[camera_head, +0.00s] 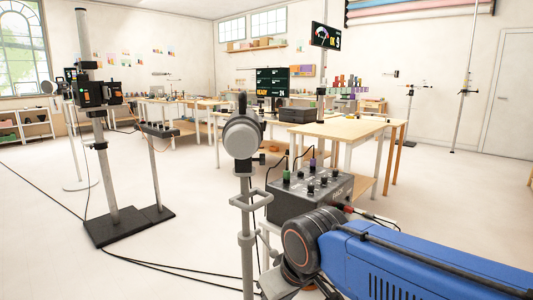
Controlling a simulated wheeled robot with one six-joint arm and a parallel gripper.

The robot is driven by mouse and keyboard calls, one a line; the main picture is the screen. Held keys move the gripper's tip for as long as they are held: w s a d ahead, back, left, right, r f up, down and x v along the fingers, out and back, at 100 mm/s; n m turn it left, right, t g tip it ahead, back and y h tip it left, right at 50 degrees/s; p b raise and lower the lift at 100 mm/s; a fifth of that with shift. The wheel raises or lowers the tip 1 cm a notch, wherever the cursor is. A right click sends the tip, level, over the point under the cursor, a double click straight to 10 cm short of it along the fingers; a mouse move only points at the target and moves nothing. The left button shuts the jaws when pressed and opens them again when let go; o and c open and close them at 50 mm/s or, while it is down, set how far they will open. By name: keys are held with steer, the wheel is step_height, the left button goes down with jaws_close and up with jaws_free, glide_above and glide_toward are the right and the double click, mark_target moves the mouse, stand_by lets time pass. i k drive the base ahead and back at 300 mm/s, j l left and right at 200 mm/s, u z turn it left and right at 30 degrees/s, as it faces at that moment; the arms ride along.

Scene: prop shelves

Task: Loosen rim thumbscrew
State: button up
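No thumbscrew can be made out for certain at this size. A grey stand (247,253) rises upright in the middle foreground, with a rounded grey head (241,137) on top and a bracket partway down its pole. I cannot tell whether this is the rim fixture. My blue arm comes in from the lower right, and its dark round joint is close to the right of the stand's lower pole. A grey part of my arm runs off the bottom edge. My gripper's fingers are not visible.
A dark control box (308,199) with several knobs and cables is close behind my arm. A wooden table (345,130) stands behind it. A tall pole with a black device (97,93) stands at left on a dark base (129,226). Cables cross the pale floor (185,240).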

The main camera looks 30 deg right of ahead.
mark_target(262, 160)
steer(key=i+l+u, duration=0.1)
steer(key=l+u, duration=0.15)
steer(key=l, duration=0.6)
steer(key=l+u, duration=0.3)
steer(key=l, duration=0.6)
